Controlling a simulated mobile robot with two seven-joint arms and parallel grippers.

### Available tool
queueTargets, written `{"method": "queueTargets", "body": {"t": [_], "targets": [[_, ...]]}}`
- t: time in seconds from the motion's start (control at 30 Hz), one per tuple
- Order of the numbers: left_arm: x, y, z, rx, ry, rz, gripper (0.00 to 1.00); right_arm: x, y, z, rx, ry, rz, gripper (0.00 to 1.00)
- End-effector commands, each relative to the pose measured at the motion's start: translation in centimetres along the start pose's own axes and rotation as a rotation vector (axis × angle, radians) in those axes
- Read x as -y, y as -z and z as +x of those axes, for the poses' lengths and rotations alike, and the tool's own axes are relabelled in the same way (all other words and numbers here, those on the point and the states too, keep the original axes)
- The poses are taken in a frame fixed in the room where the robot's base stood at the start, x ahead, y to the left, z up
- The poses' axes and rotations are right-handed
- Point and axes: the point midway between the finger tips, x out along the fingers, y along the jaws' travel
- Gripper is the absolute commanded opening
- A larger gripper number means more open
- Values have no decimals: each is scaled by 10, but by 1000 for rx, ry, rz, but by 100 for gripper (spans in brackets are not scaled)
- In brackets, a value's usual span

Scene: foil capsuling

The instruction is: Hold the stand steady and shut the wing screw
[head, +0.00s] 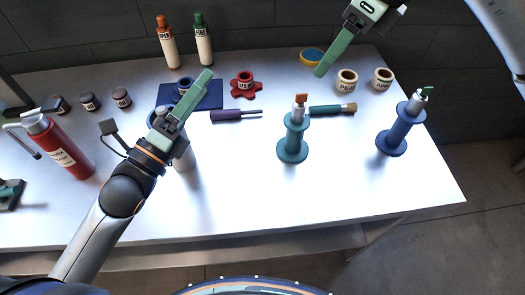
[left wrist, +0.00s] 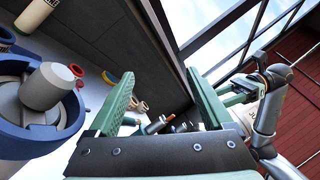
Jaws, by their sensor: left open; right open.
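Two stands are in the head view, and I cannot tell which the task means. A teal stand (head: 292,146) stands upright near the table's middle with an orange wing-shaped piece (head: 302,98) on top. A blue stand (head: 397,133) stands upright at the right with a green wing-shaped piece (head: 427,90) on top. My left gripper (head: 196,92) is open and empty over the blue mat, left of both stands. Its green fingers also show in the left wrist view (left wrist: 165,103). My right gripper (head: 335,52) is open and empty, above the table's back right, beyond both stands.
A purple-handled tool (head: 232,116) and a brush (head: 332,110) lie near the teal stand. Behind are a red knob (head: 243,84), two bottles (head: 203,44) and cream jars (head: 347,80). A red extinguisher-like bottle (head: 58,148) stands left. The table's front is clear.

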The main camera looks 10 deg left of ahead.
Motion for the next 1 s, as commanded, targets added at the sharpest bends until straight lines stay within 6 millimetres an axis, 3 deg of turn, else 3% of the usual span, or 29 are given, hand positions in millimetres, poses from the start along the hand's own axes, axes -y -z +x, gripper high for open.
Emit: {"method": "queueTargets", "body": {"t": [0.03, 0.3, 0.6, 0.8, 1.0], "targets": [[-11, 25, -7, -37, -55, -24, 84, 0, 0, 0, 0, 0, 0, 50], [-43, 84, -3, -147, -116, 313, 84, 0, 0, 0, 0, 0, 0, 50], [-65, 147, -13, -247, -100, 709, 84, 0, 0, 0, 0, 0, 0, 50], [-68, 175, -22, -277, -49, 912, 84, 0, 0, 0, 0, 0, 0, 50], [-67, 188, -26, -284, -16, 1006, 84, 0, 0, 0, 0, 0, 0, 50]]}}
